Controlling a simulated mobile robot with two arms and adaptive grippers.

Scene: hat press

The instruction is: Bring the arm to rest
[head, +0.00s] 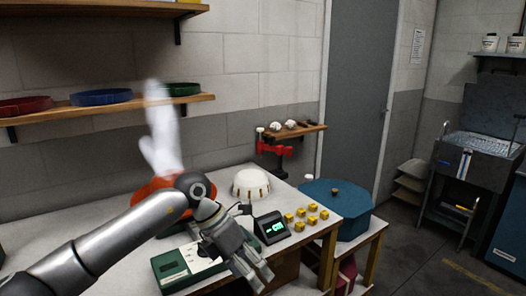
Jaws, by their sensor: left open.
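My left arm reaches in from the lower left over the white worktable (95,225). My left gripper (261,278) is at its end, tilted down toward the lower right, near the table's front edge. Its fingers are apart and nothing shows between them. An orange-red rounded object (147,190) stands behind my arm and is partly hidden by it. A white plume like steam (160,130) rises above it. A white ribbed dome (250,183) stands behind the gripper, apart from it. My right gripper is not in view.
A small display unit (271,228) and several yellow cubes (312,208) lie right of the gripper. A green box (172,266) sits left of it. A blue lidded vessel (338,208) stands on a side stand. Wall shelves (140,105) hold coloured bands. Open floor (425,265) lies at right.

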